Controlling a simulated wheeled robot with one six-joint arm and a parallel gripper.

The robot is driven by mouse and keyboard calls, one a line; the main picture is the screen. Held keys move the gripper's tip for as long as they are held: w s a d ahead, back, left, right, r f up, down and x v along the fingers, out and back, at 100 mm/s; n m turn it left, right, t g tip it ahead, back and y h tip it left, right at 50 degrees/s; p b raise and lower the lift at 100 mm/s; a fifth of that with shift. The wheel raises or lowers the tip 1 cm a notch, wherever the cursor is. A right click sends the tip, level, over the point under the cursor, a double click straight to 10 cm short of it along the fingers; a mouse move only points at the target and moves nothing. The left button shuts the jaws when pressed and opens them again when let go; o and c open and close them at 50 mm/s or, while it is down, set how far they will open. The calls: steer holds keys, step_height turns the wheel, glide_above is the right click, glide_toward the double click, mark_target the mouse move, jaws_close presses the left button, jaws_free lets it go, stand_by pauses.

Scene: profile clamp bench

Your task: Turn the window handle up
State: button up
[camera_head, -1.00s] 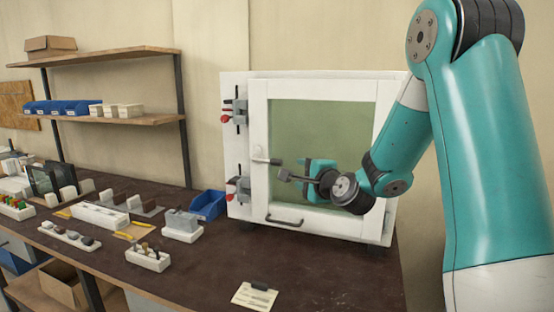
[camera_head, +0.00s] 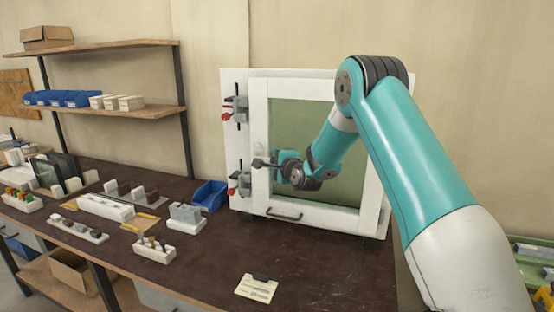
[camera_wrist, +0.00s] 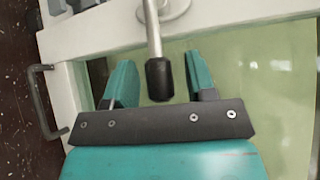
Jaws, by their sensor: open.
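The window handle (camera_wrist: 158,80) is a silver lever with a black grip, on a round plate at the white sash frame. In the head view its plate (camera_head: 258,149) shows, while my arm's end hides most of the lever. The lever points right from its plate, about level. My gripper (camera_wrist: 161,72) has teal fingers and is open. In the wrist view its fingers lie on either side of the black grip, with gaps on both sides. How deep the grip sits between them is unclear. The window (camera_head: 300,112) is shut, with a greenish pane.
Red-tipped toggle clamps (camera_head: 240,108) sit left of the sash. A dark pull handle (camera_head: 284,216) is on the bottom rail. A blue bin (camera_head: 209,196) and small trays (camera_head: 153,249) stand on the bench at left. A label card (camera_head: 257,289) lies in front; the bench around it is clear.

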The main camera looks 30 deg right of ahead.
jaws_close()
